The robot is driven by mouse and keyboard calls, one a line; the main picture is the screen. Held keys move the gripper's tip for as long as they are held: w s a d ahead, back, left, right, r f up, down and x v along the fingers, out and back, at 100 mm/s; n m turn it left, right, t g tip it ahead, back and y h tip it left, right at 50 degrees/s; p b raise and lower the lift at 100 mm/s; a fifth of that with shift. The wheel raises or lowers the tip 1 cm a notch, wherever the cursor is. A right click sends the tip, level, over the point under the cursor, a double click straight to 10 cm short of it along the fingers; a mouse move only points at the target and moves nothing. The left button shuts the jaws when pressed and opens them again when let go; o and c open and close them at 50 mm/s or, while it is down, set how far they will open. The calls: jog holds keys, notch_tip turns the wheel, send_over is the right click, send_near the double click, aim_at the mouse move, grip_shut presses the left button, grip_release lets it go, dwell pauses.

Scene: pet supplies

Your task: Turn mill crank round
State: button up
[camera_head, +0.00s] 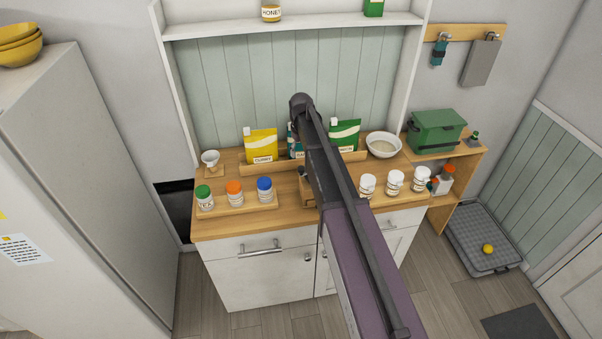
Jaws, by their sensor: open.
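I cannot make out a mill or its crank in the head view. My own arm crosses the middle of the counter and hides what is behind it. A small brown edge (304,189) shows just left of the arm, too little to identify. A small white cup-like piece (210,158) stands on a wooden base at the counter's left back; I cannot tell what it is. My gripper is not visible; the arm covers the area where it may be.
The wooden counter (222,225) carries jars with green, orange and blue lids at left and white-lidded jars (395,182) at right. Yellow (261,146) and green (344,134) bags, a white bowl (383,145) and a green box (436,131) stand behind. A tall white cabinet (90,170) is at left.

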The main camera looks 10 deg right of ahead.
aim_at(301, 167)
jog(key=shift+f+b, duration=3.95)
jog(key=shift+f, duration=0.3)
grip_shut()
